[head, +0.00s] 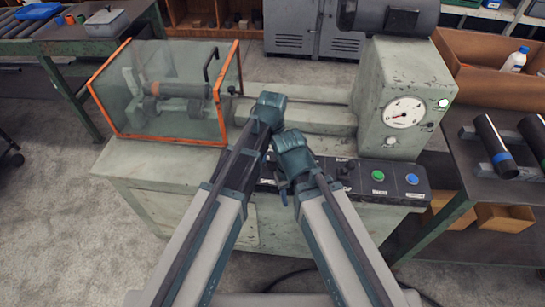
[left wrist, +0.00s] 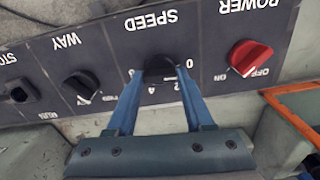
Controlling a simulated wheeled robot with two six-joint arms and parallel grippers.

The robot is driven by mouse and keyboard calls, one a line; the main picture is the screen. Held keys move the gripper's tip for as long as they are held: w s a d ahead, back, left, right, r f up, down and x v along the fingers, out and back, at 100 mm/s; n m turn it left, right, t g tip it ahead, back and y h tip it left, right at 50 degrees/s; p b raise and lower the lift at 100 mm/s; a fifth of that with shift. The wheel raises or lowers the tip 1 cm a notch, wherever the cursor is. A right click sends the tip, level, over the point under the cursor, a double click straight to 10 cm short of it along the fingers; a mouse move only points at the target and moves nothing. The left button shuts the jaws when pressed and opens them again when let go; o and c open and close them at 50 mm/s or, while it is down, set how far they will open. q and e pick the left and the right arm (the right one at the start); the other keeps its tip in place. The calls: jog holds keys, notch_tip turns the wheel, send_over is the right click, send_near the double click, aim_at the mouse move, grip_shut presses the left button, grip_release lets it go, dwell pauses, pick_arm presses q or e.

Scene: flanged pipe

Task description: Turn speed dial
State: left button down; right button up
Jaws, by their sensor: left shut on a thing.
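The black speed dial (left wrist: 159,66) sits under the upside-down word SPEED on the dark control panel (left wrist: 108,50) in the left wrist view. My left gripper (left wrist: 159,78) has one blue finger on each side of the dial and is shut on it. The marks 0 and 2 show beside the dial, but its setting is unclear. In the head view my two arms hide the dial and most of the panel's left part. My right arm crosses the panel, but its fingertips cannot be made out.
A red power knob (left wrist: 251,58) and a black way knob (left wrist: 82,84) flank the dial. Green (head: 378,176) and blue (head: 412,179) buttons are on the panel's right. An orange-framed guard (head: 165,92) and a gauge (head: 404,112) stand behind. Pipes (head: 497,146) lie at right.

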aim_at(272, 160)
pick_arm(q)
jog(key=m, duration=1)
jog(key=shift+m, duration=0.3)
dwell(0.5)
jog(key=shift+c, duration=1.4)
grip_release()
jog(key=shift+r, duration=0.15)
notch_tip(272, 160, up, 14)
jog(key=p, duration=1.3)
jog(key=shift+f+p, duration=0.2)
jog(key=shift+p, duration=0.2)
